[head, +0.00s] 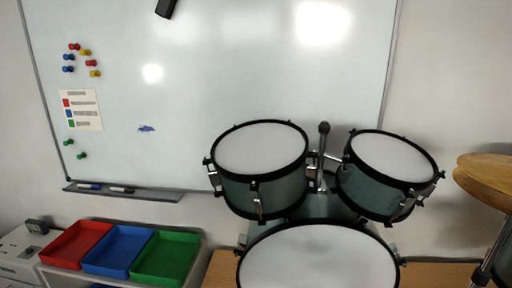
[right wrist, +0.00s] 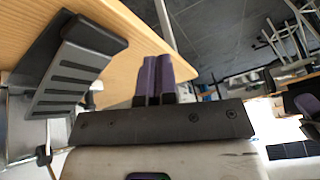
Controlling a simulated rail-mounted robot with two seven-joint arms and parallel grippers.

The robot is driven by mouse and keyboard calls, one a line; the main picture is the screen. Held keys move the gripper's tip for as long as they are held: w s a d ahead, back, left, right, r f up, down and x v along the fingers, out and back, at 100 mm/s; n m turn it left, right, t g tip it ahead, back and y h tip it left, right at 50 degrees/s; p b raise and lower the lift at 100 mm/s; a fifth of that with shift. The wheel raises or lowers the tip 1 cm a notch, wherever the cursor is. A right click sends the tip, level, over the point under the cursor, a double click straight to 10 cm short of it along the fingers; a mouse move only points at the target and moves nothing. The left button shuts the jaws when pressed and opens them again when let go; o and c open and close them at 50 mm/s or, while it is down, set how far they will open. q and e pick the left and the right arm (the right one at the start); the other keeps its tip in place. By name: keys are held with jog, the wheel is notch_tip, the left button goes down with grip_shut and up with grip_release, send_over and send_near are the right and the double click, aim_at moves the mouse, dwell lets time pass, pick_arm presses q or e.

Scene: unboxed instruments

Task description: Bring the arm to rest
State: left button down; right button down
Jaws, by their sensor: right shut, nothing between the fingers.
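My right gripper (right wrist: 154,75) shows in the right wrist view. Its two purple fingers are together with nothing between them. A black ridged pedal-like plate (right wrist: 72,72) is to the left of the fingers, apart from them in the picture. A wooden surface (right wrist: 150,32) lies behind the fingertips. Neither gripper shows in the head view, and my left gripper is in no view.
The head view shows a drum kit with two upper drums (head: 262,150) (head: 392,160), a large drum (head: 320,262) and a cymbal (head: 485,178). Red (head: 75,244), blue (head: 118,250) and green (head: 167,257) trays stand lower left. A whiteboard (head: 220,70) is behind.

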jog(key=s+d+r+m+t+h, duration=0.1)
jog(key=s+d+r+m+h, duration=0.1)
jog(key=s+r+m, duration=0.3)
jog(key=s+d+r+m+t+h+p, duration=0.1)
jog(key=s+d+m, duration=0.1)
jog(key=s, duration=0.6)
jog(key=s+d+r+m+t+h, duration=0.1)
jog(key=s+d+r+m+h, duration=0.1)
jog(key=s+d+r+m, duration=0.3)
notch_tip(320, 180, up, 32)
jog(key=a+n+p, duration=0.1)
jog(key=a+p, duration=0.1)
jog(key=p, duration=3.1)
jog(key=shift+s+a+n+p, duration=0.3)
jog(key=shift+s+p, duration=0.05)
jog(key=shift+s, duration=0.1)
